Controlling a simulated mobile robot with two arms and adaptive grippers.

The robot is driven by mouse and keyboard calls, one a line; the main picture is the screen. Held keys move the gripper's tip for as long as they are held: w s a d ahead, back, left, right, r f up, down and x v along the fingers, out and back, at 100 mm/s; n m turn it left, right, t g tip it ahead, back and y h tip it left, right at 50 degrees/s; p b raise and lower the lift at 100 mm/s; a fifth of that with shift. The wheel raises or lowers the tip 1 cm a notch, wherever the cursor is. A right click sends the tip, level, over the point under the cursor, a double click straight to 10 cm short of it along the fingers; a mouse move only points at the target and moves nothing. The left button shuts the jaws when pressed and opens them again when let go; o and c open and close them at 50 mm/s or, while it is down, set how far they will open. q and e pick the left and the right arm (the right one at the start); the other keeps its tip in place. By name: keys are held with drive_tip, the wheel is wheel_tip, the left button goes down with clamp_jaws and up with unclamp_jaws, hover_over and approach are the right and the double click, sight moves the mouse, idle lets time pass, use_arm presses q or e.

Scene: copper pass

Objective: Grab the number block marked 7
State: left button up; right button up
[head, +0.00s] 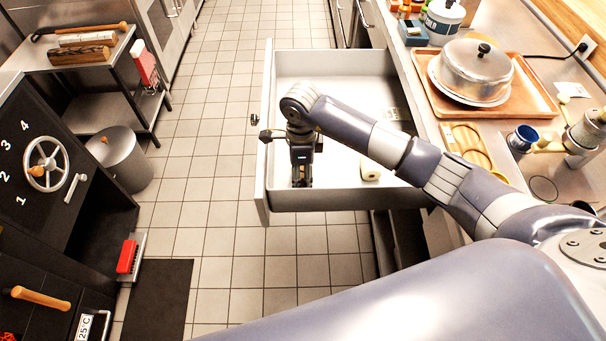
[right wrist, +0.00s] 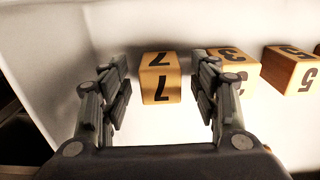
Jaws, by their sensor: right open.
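The wooden block marked 7 (right wrist: 160,80) lies in the white open drawer (head: 340,201), with a black 7 on its top and on its near side. My right gripper (head: 302,182) is down inside the drawer. In the right wrist view the open fingers of the right gripper (right wrist: 163,84) stand to the left and right of the 7 block, with gaps on both sides. In the head view the 7 block cannot be made out under the gripper. My left gripper is out of view.
The block marked 3 (right wrist: 240,66) is close by the right finger, partly behind it. The block marked 5 (right wrist: 290,71) lies farther right, and another shows at the edge. Drawer walls surround the gripper.

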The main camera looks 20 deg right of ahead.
drive_tip(key=shift+f, duration=0.55)
drive_tip(key=c, duration=1.1)
drive_tip(key=shift+c, duration=0.2)
